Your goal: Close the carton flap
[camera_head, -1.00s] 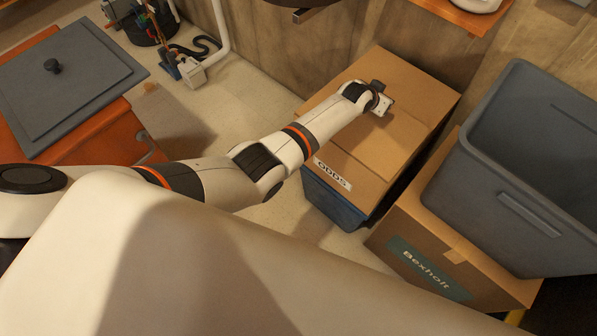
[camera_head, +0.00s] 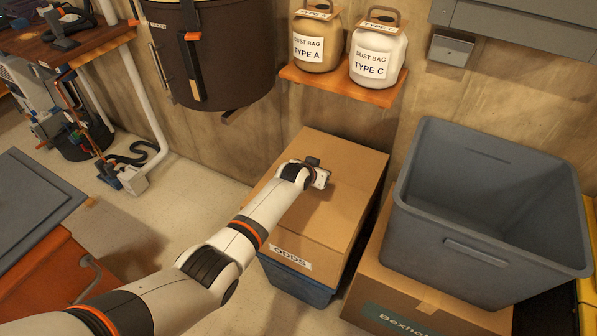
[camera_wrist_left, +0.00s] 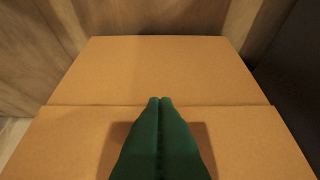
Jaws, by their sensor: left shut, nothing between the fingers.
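The brown carton (camera_head: 348,165), with a label reading "ODDS", stands on a blue bin in the head view. Its top looks flat, with a seam across it, and the flaps lie level. My left gripper (camera_head: 322,178) is over the carton top. In the left wrist view its green fingers (camera_wrist_left: 160,100) are together and empty, with a shadow below; I cannot tell whether they touch the cardboard. My right gripper is not in view.
A grey open bin (camera_head: 470,255) sits on another carton (camera_head: 365,290) close at the right. A wall shelf (camera_head: 335,86) with two dust bag jars and a dark bucket (camera_head: 215,60) are behind. An orange cabinet (camera_head: 50,285) stands at the left, with floor between.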

